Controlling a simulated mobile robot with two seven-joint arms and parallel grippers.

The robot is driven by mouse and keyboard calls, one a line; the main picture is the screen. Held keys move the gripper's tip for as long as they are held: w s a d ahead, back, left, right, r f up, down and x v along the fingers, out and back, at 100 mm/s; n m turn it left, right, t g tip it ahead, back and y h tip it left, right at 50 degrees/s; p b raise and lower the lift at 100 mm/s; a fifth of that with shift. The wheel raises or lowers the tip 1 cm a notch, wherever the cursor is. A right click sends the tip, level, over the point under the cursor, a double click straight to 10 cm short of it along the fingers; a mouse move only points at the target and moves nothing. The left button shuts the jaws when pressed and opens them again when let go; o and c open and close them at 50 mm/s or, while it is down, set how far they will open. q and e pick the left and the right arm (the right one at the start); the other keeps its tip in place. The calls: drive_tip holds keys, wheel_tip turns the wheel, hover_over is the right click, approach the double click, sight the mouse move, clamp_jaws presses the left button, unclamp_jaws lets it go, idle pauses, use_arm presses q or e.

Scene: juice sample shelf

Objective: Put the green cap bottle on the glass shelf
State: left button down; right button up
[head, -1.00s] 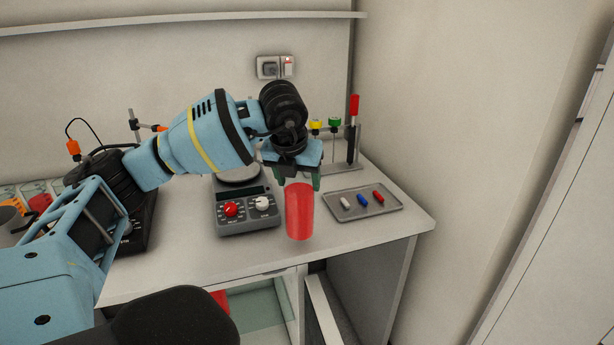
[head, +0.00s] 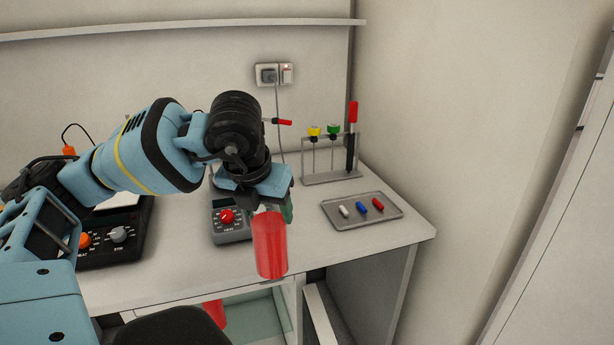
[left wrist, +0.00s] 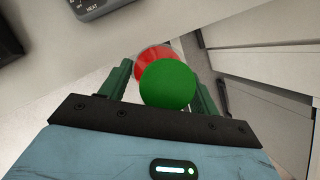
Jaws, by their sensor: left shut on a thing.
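My left gripper (head: 271,208) is shut on a red bottle (head: 270,247) and holds it upright or nearly so, in front of the counter's front edge. In the left wrist view the bottle's round green cap (left wrist: 167,85) sits between the two green fingers, with the red body (left wrist: 152,62) behind it. In the head view the gripper hides the cap. The glass shelf (head: 258,318) shows below the counter, inside the open cabinet, lower than the bottle. My right gripper is not in view.
Another red object (head: 214,313) stands in the cabinet near the glass shelf. A cabinet divider (head: 322,312) stands right of the glass.

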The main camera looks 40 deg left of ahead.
sight(274, 214)
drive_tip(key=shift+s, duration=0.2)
